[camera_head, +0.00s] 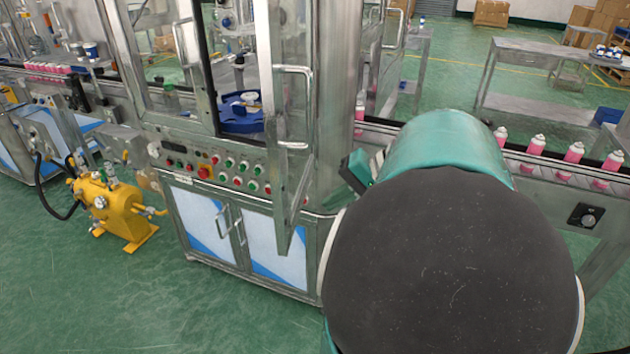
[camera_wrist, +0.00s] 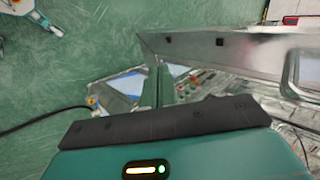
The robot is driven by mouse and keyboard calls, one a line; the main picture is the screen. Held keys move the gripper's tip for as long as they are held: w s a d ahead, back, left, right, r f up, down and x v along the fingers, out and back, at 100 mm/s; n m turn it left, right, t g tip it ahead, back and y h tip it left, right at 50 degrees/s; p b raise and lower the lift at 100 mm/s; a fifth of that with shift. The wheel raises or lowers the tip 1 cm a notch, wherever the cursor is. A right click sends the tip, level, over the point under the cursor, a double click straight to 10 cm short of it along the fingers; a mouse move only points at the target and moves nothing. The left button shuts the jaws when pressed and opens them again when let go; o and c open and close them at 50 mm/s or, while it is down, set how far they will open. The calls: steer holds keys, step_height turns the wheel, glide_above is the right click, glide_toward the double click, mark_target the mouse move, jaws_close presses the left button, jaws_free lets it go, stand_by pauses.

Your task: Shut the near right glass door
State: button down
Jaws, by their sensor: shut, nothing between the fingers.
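The near right glass door (camera_head: 266,80) stands swung open, its metal frame jutting out from the cabinet toward me in the head view. Its bar handle (camera_head: 309,105) is on the frame. In the wrist view the door's metal frame (camera_wrist: 235,50) crosses the upper right, with the handle (camera_wrist: 290,78) at the right edge. My gripper (camera_wrist: 158,78) shows its two slim fingers together and empty, just below the door frame in that picture. I cannot tell whether they touch it. In the head view my arm hides most of the gripper, right of the door.
The cabinet front has a button panel (camera_head: 215,168) above blue-and-white lower doors (camera_head: 278,255). The left glass door has a handle (camera_head: 185,50). A yellow pump (camera_head: 115,210) stands on the floor at left. Pink cans (camera_head: 536,146) line the conveyor at right. Green floor is open in front.

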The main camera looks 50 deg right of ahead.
mark_target(287, 215)
steer(key=w+a+f, duration=0.2)
steer(key=w, duration=0.1)
steer(key=w+a+f, duration=0.1)
steer(key=w, duration=0.1)
steer(key=shift+w+a, duration=0.35)
steer(key=shift+w, duration=0.1)
